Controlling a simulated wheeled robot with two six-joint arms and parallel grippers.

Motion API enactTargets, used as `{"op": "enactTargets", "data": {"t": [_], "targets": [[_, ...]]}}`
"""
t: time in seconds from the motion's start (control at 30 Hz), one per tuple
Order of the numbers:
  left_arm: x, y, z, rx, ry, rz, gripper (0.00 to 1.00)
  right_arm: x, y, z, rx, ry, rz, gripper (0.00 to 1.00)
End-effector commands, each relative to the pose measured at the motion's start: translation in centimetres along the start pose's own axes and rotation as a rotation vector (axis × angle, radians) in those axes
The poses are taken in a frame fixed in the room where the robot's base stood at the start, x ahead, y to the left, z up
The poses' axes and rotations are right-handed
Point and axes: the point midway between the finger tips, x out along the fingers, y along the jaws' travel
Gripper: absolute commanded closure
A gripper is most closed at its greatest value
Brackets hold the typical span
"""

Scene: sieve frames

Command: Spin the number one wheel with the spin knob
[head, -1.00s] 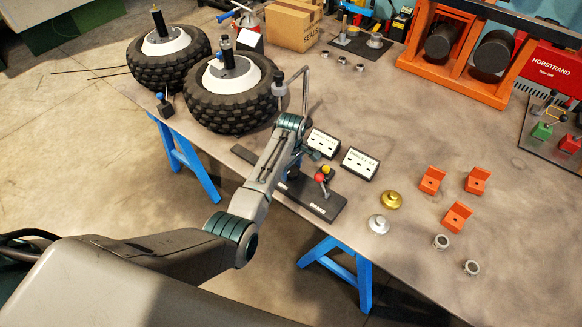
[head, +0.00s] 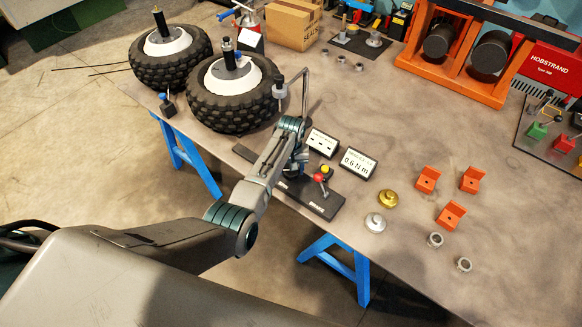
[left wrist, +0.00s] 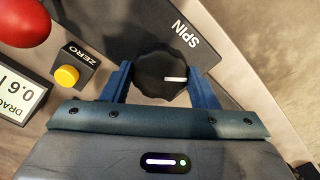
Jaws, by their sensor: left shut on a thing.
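Two knobbly black tyres with white hubs, the left wheel (head: 170,68) and the right wheel (head: 232,100), stand at the table's left end. I cannot read a number on either. My left gripper (left wrist: 162,84) is shut on the black spin knob (left wrist: 160,68), one blue finger on each side. The knob has a white mark pointing right and sits beside the word SPIN on a dark panel (left wrist: 120,22). In the head view my left gripper (head: 294,172) is low over the panel (head: 322,200) and hides the knob. My right gripper is out of view.
A yellow ZERO button (left wrist: 67,76) and a red ball knob (head: 319,177) sit close by. The drag display (head: 357,163) reads 0.6 N m; the other display (head: 322,142) shows dashes. Gold (head: 387,198) and silver (head: 375,222) pieces and orange blocks (head: 428,179) lie right.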

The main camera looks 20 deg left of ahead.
Motion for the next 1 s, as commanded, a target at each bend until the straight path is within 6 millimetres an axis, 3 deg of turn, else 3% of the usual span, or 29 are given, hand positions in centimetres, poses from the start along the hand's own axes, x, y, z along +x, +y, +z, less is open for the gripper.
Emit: {"op": "enactTargets", "data": {"t": [0.33,0.87,0.9,1.0], "targets": [[-0.08,0.04,-0.07,0.138,0.002,0.001,0.69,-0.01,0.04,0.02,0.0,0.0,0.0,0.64],[-0.1,0.04,-0.08,0.161,0.002,0.001,0.69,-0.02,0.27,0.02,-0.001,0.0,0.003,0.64],[-0.1,0.04,-0.08,0.16,0.002,0.001,0.41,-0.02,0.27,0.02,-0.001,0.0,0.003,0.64],[-0.08,0.04,-0.06,0.16,0.002,0.001,0.25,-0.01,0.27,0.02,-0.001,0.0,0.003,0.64]]}}
